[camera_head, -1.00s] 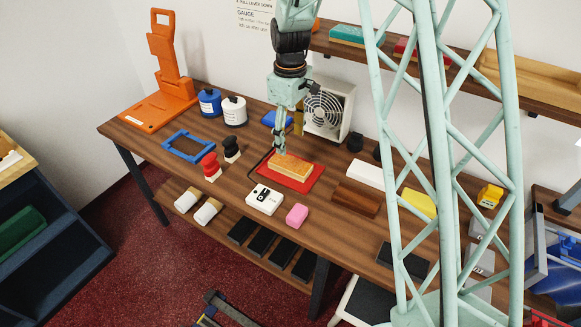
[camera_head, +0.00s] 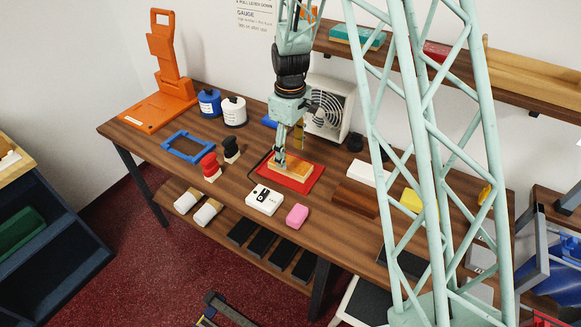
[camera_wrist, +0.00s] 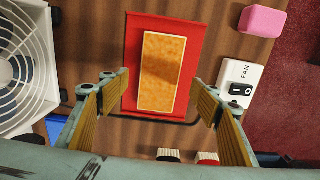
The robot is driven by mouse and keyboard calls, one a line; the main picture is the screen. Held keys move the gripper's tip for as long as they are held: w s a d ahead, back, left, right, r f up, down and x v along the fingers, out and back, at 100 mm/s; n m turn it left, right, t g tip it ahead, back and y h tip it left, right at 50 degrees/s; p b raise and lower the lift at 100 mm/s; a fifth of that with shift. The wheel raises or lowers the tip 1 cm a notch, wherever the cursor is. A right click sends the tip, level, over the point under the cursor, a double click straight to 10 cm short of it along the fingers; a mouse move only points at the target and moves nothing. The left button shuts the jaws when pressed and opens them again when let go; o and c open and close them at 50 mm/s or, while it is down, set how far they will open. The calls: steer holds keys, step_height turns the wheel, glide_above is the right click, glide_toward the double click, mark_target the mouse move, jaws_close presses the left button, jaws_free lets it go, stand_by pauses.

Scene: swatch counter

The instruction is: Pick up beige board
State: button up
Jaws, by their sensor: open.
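The beige board (camera_wrist: 162,72) is a flat block with an orange-tan speckled top. It lies on a red mat (camera_wrist: 190,103) on the wooden counter, and it also shows in the head view (camera_head: 301,171). My gripper (camera_wrist: 162,104) is open and empty. In the wrist view its two yellow-padded fingers stand apart on either side of the board's lower end. In the head view my gripper (camera_head: 280,160) hangs over the left end of the board. A shadow falls across the middle of the board. I cannot tell the exact height of the fingertips above it.
A white fan (camera_head: 331,108) stands behind the mat. A white switch box (camera_head: 264,200) and a pink block (camera_head: 297,215) lie in front. Red and black knobs (camera_head: 210,166) and a blue frame (camera_head: 187,146) are to the left.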

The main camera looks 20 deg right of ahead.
mark_target(291, 163)
steer(key=shift+f+b, duration=0.4)
steer(key=shift+f, duration=2.2)
steer(key=c, duration=1)
